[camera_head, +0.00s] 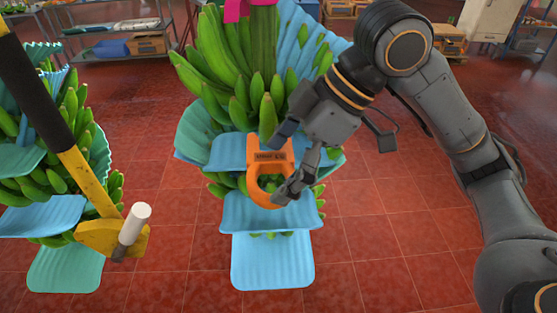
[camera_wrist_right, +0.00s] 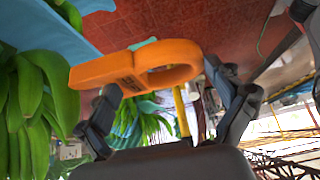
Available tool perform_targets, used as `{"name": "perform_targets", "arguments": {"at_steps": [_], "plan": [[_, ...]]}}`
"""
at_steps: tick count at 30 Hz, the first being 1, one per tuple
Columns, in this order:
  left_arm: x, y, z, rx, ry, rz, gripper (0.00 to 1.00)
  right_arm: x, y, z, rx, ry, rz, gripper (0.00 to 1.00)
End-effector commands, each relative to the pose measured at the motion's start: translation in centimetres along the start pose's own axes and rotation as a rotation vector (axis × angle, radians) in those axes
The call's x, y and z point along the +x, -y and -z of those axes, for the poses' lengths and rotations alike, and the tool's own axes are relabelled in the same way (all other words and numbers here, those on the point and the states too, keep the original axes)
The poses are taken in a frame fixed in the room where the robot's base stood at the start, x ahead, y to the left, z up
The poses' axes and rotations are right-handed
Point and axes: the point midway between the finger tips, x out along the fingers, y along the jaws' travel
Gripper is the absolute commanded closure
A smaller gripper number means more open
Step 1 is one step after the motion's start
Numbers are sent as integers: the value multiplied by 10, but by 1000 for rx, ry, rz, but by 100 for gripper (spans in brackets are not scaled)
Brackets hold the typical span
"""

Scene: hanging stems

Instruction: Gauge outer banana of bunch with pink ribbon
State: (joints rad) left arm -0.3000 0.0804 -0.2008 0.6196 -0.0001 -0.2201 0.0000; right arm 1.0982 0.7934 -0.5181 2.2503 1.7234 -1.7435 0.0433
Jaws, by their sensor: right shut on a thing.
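The bunch with the pink ribbon (camera_head: 238,9) hangs in the middle of the head view, its green bananas (camera_head: 215,55) fanned out between blue sheets (camera_head: 250,210). My right gripper (camera_head: 287,162) is shut on an orange gauge (camera_head: 256,181), a looped tool with a dark label. It holds the gauge in front of the bunch, over a blue sheet in the picture. In the right wrist view the gauge (camera_wrist_right: 105,68) spans between the fingers, and green bananas (camera_wrist_right: 30,100) stand left of it. No banana shows inside its loop there. My left gripper is not in view.
Another bunch with blue-green sheets (camera_head: 66,270) hangs at the left. A yellow and black pole (camera_head: 88,180) with a white cylinder (camera_head: 134,223) at its foot crosses in front of it. Shelves (camera_head: 118,28) stand at the back. The red tiled floor (camera_head: 370,240) is open.

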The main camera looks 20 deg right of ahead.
Motion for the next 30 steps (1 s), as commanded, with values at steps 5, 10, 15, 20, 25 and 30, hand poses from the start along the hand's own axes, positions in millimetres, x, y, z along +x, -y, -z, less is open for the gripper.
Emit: {"name": "perform_targets", "arguments": {"at_steps": [5,10,15,20,25,30], "plan": [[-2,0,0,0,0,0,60,0,0,0,0,0,0,45],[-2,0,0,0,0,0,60,0,0,0,0,0,0,45],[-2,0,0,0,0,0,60,0,0,0,0,0,0,45],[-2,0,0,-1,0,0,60,-1,-2,0,0,0,0,45],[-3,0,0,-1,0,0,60,-1,-5,0,0,0,1,45],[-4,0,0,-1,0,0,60,-1,-8,0,1,-1,1,45]]}}
